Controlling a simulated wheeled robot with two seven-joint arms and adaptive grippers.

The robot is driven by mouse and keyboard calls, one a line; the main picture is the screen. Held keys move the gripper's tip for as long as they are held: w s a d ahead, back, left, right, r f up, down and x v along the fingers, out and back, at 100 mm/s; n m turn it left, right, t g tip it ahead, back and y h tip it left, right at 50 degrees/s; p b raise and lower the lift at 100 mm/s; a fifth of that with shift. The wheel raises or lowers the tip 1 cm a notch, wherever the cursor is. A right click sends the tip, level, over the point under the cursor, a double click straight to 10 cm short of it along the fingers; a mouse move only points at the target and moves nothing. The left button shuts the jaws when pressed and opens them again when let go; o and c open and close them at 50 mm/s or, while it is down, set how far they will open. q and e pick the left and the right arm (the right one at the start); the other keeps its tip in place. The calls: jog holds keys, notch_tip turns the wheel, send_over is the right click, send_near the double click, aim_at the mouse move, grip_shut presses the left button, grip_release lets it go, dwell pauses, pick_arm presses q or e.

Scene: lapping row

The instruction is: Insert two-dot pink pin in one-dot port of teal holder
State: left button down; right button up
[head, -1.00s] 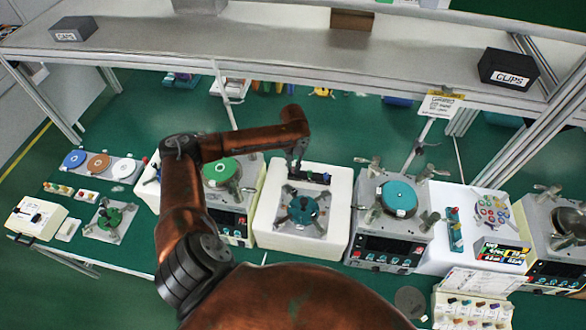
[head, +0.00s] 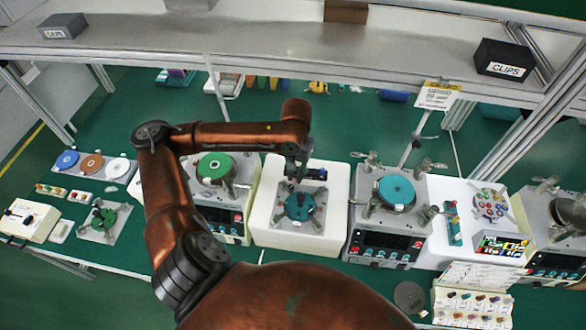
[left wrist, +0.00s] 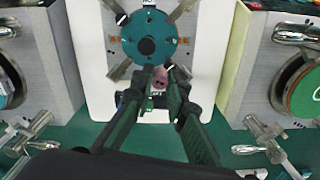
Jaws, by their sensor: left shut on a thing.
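The teal holder (head: 300,207) is a round disc with a dark centre and small ports around it, clamped in a metal fixture on a white stand. It also shows in the left wrist view (left wrist: 131,47). My left gripper (head: 296,173) is above the far side of the stand, just behind the holder. In the left wrist view my left gripper (left wrist: 161,74) is shut on a pink pin (left wrist: 160,77), close to the holder's near rim. The pin's dots and the port marks are too small to read. My right gripper is not in view.
A dark rack (head: 314,174) stands on the white stand behind the holder. Lapping machines flank the stand: one with a green disc (head: 215,167), one with a teal disc (head: 396,190). A shelf (head: 270,42) crosses above the bench.

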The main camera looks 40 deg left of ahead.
pick_arm(q)
jog(key=m+p, duration=0.1)
jog(key=p, duration=0.1)
jog(key=s+d+f+p, duration=0.1)
jog(key=p, duration=0.1)
jog(key=m+p, duration=0.1)
jog(key=p, duration=0.2)
jog(key=shift+s+d+f+m, duration=0.15)
jog(key=shift+d+m, duration=0.15)
jog(key=shift+d, duration=0.1)
jog(key=s+d+f+m+p, duration=0.2)
jog(key=d+m+p, duration=0.1)
jog(key=p, duration=0.3)
jog(key=shift+s+f, duration=0.4)
jog(key=shift+f, duration=0.1)
jog(key=shift+f+b, duration=1.05)
jog(key=shift+f, duration=1.75)
